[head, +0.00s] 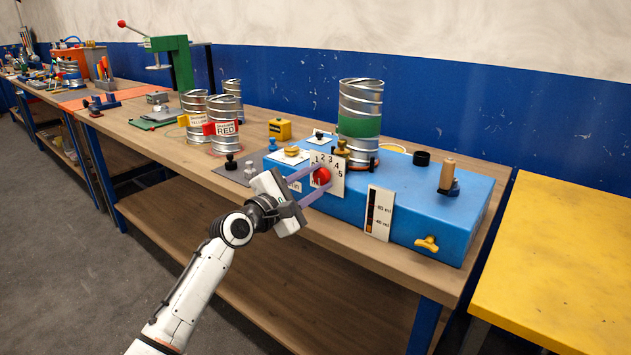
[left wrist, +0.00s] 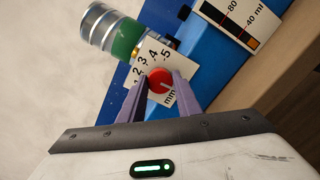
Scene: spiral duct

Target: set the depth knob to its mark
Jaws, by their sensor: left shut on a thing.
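The depth knob (head: 321,176) is a red round knob on the front face of a blue box (head: 399,208). A white dial plate (head: 339,163) behind it carries the numbers 1 to 5. My left gripper (head: 316,184) reaches in from the front, its purple fingers shut on the knob's two sides. In the left wrist view the knob (left wrist: 160,80) sits between the fingertips, with a pale pointer line on its face toward the lower right. The dial numbers (left wrist: 150,64) show beside it. I cannot make out the mark. My right gripper is not in view.
A spiral duct with a green band (head: 360,128) stands on the box. A white gauge (head: 379,212), a yellow wing knob (head: 427,244) and a wooden handle (head: 447,175) are to the right. Several labelled ducts (head: 222,129) stand left on the wooden bench. A yellow table (head: 560,260) is at right.

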